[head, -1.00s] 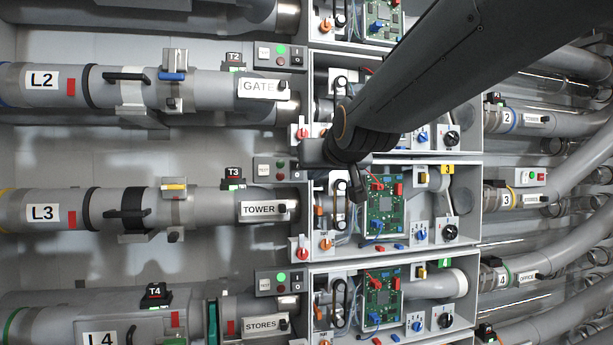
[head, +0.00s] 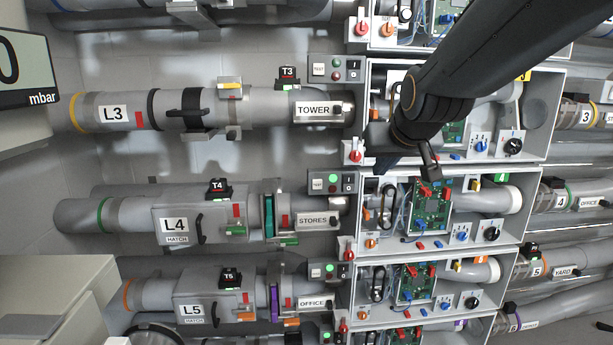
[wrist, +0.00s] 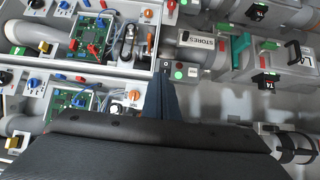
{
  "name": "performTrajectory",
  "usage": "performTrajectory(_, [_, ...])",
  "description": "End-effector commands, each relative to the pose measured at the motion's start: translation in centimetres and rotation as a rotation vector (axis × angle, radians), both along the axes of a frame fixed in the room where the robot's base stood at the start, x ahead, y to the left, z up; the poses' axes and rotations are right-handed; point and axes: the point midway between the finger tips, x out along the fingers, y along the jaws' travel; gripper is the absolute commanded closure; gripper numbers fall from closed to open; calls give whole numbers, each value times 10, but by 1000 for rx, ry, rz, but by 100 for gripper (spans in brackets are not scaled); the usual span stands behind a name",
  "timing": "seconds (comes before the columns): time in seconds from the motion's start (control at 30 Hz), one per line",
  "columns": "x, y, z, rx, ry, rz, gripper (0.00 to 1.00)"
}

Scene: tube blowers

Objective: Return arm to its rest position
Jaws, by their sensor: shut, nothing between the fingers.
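My arm comes in from the top right of the head view, and my gripper (head: 430,170) hangs at its end. It shows in front of the blower boxes, near the edge between the TOWER box (head: 545,118) and the STORES box (head: 508,205). In the wrist view my gripper (wrist: 155,62) points up the picture as a narrow dark shape with its fingers together. Nothing shows between them. Whether the fingers touch any box cannot be told.
Grey tubes L3 (head: 112,112), L4 (head: 174,225) and L5 (head: 194,309) run to the boxes from the left. A display reading mbar (head: 25,60) and a pale cabinet (head: 45,295) stand at the left. Curved tubes (head: 590,200) fill the right.

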Motion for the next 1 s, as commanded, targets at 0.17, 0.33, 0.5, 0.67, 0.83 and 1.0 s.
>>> performTrajectory(0.17, [-57, -12, -115, -13, 280, -18, 100])
performTrajectory(0.33, [-130, -22, -200, -20, 534, -33, 100])
performTrajectory(0.5, [-190, -27, -247, -23, 716, -42, 100])
performTrajectory(0.67, [-216, -28, -262, -22, 789, -46, 100])
performTrajectory(0.83, [-219, -28, -263, -22, 796, -46, 100])
performTrajectory(1.0, [-219, -28, -263, -22, 795, -46, 100])
